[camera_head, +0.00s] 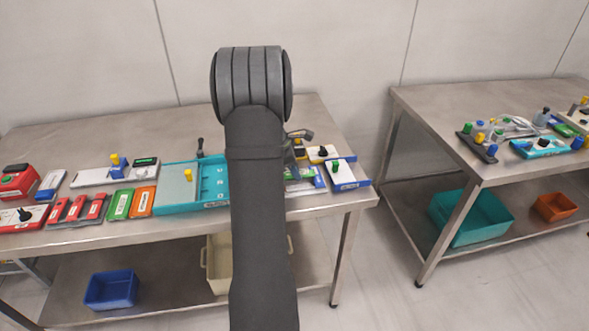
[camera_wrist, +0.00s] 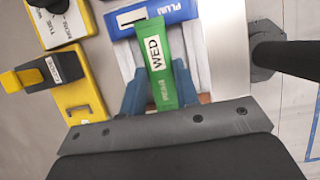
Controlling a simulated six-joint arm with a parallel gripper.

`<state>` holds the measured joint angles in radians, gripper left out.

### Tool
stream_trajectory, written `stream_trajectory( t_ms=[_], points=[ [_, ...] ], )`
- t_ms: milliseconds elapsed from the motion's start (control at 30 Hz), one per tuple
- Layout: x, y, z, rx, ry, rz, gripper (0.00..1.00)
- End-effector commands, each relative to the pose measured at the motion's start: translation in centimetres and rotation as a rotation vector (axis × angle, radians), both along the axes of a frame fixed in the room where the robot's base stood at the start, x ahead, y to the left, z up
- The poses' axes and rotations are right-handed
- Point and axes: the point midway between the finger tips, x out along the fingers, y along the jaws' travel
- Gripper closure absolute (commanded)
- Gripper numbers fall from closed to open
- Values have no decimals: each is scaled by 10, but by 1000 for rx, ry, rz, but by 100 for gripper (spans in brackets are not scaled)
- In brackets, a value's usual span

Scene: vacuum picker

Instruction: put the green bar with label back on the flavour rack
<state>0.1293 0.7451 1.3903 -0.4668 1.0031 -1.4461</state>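A green bar (camera_wrist: 158,62) with a white label reading "WED" lies between the blue fingers of my gripper (camera_wrist: 160,92) in the wrist view. The fingers press close along both its sides, and its near end reaches back toward the palm. Its far end overlaps a blue piece marked "PLUM" (camera_wrist: 178,10). Pale grey strips (camera_wrist: 196,52) show beside and beneath the bar; I cannot tell for sure whether they belong to the flavour rack. In the head view my arm hides most of the gripper and the bar.
In the head view a teal tray (camera_head: 190,208), an orange panel (camera_head: 143,201) and red bars (camera_head: 76,208) stand left of my arm. A white-and-blue unit (camera_head: 343,174) is at the table's right end.

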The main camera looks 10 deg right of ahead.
Motion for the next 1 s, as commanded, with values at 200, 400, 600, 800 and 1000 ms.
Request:
stream_trajectory(
  t_ms=[200, 400, 600, 800, 1000],
  points=[
    [0, 0, 0, 0, 0, 0, 50],
    [0, 0, 2, 0, 0, 0, 50],
    [1, 9, 24, 0, -2, 2, 50],
    [1, 26, 65, 0, -5, 2, 50],
    [0, 40, 98, 1, -2, 1, 50]
  ],
)
